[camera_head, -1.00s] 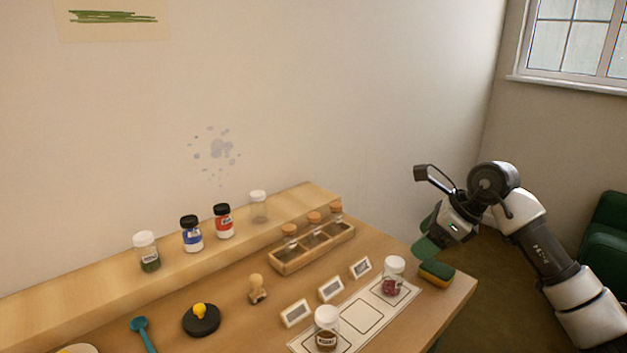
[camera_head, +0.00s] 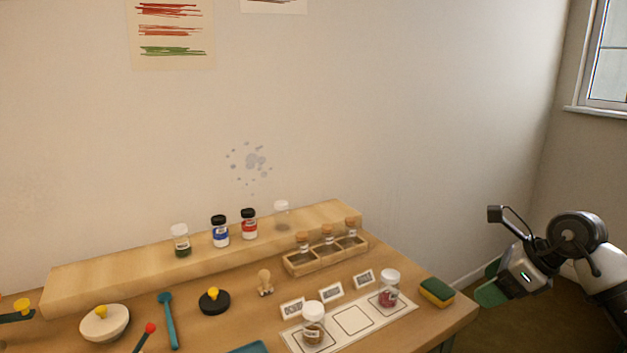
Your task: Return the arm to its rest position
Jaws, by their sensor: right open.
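My right gripper (camera_head: 492,287) is at the right of the head view, past the table's right end and clear of the sponge. It is open, with nothing visible between its green fingers. Its arm comes in from the right edge. My left gripper does not show. A white-capped jar of red pigment (camera_head: 388,292) stands on the right end of the white marked mat (camera_head: 353,320). A white-capped jar of brown pigment (camera_head: 313,328) stands on its left end. The middle square is empty.
A green and yellow sponge (camera_head: 437,292) lies near the table's right edge. Several jars stand on the wooden ledge (camera_head: 110,280). A rack of corked jars (camera_head: 325,258), a wooden stamp (camera_head: 265,283), a black lid (camera_head: 214,302), a teal spoon (camera_head: 168,320) and a white bowl (camera_head: 105,325) are further left.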

